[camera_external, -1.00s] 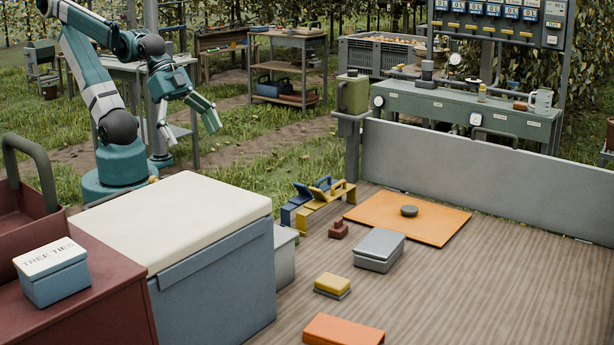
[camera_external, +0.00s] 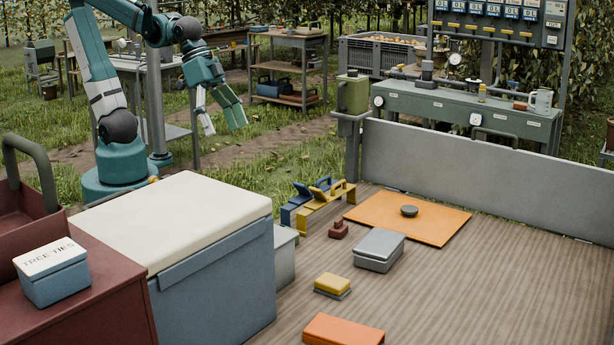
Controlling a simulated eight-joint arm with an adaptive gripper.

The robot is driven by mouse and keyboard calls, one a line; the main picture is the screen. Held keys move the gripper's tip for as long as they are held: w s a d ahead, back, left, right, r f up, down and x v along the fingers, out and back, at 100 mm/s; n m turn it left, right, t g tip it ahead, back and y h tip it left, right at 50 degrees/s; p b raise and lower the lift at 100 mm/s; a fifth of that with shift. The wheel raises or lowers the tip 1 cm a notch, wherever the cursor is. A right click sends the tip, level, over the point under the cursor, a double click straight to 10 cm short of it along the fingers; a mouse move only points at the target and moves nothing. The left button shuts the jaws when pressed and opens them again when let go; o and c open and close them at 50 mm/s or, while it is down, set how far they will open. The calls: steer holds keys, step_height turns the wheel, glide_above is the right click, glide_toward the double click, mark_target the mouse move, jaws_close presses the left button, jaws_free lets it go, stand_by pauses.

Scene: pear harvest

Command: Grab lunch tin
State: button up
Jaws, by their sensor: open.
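A grey lidded tin (camera_external: 379,251) sits on the wooden deck, just in front of an orange mat; it looks like the lunch tin, though no label shows on it. My gripper (camera_external: 223,129) is in the air at the upper left, over the grass. It points down with its fingers spread and nothing between them. It is well apart from the grey tin, to its left and farther back.
A cream-topped blue chest (camera_external: 215,275) stands at the left. A grey panel (camera_external: 480,175) edges the deck.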

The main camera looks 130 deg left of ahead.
steer(key=w+a+f+n+g, duration=0.2)
steer(key=w+a+n, duration=0.45)
steer(key=w, duration=0.75)
steer(key=n+g+h+p, duration=0.2)
steer(key=n+g+h, duration=0.15)
steer(key=n, duration=0.55)
glide_above(381, 240)
steer(key=a, duration=0.2)
steer(key=shift+t+h, duration=0.25)
steer(key=shift+h, duration=0.2)
step_height(381, 240, down, 33)
steer(key=shift+s+d+r, duration=0.1)
steer(key=shift+d, duration=0.05)
steer(key=shift+a+f, duration=0.2)
steer(key=shift+f, duration=0.2)
steer(key=shift+x, duration=1.25)
steer(key=shift+b, duration=0.3)
